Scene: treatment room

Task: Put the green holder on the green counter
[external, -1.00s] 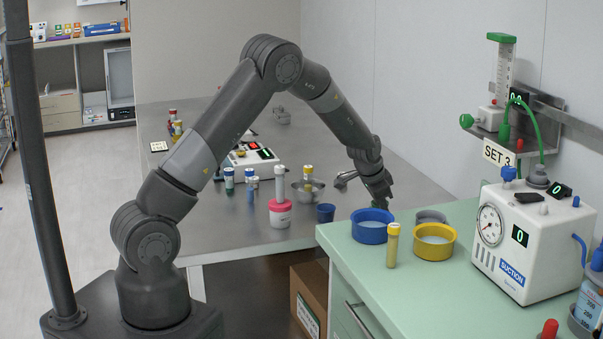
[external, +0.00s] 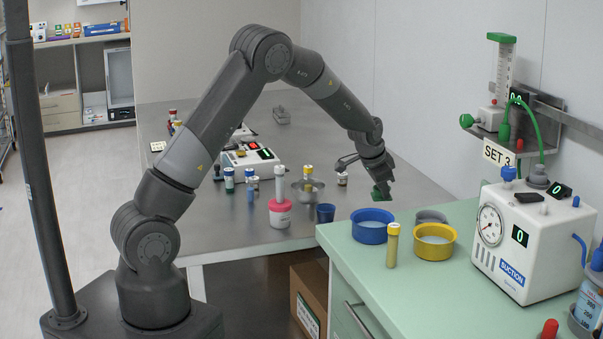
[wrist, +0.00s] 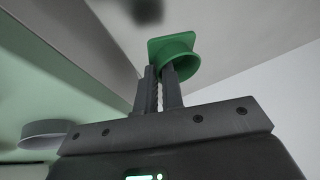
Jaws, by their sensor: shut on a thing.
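The green holder (wrist: 172,52) has a square flat base and a round cup. It is between the fingertips of my gripper (wrist: 158,85) in the wrist view. My gripper is shut on it. In the external view the green holder (external: 381,191) hangs below my gripper (external: 383,180), in the air beyond the blue bowl. The green counter (external: 355,270) is at the front right. Bowls and a yellow-capped tube stand on its near left part.
On the counter are a blue bowl (external: 372,233), a yellow bowl (external: 435,249), a grey bowl (external: 431,216), a yellow tube (external: 392,246) and a suction unit (external: 530,240). The counter's front left is clear. A steel table (external: 225,230) with several tubes stands behind.

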